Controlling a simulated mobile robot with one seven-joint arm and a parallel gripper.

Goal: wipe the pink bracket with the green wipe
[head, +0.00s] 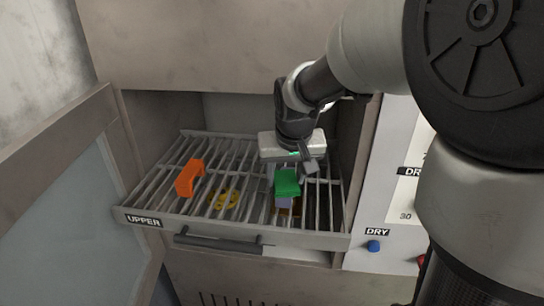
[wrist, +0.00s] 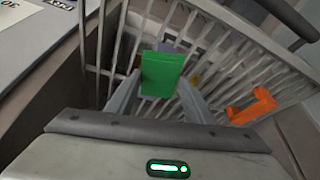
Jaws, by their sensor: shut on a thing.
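The green wipe (head: 286,182) is a small green block over the right part of the wire rack; it also shows in the wrist view (wrist: 162,75). My gripper (wrist: 158,95) is shut on the green wipe, with a finger at each side of it. A pale lavender piece (head: 284,201) shows directly under the wipe, mostly covered by it; I cannot tell whether they touch. An orange bracket (head: 188,178) stands on the left of the rack, apart from my gripper. I see no clearly pink bracket.
The wire rack (head: 152,217), labelled UPPER, is pulled out of the cabinet, with a dark handle (head: 218,243) in front. A yellow part (head: 223,198) lies between the orange bracket and the wipe. A door stands open at left; a control panel (head: 378,225) is at right.

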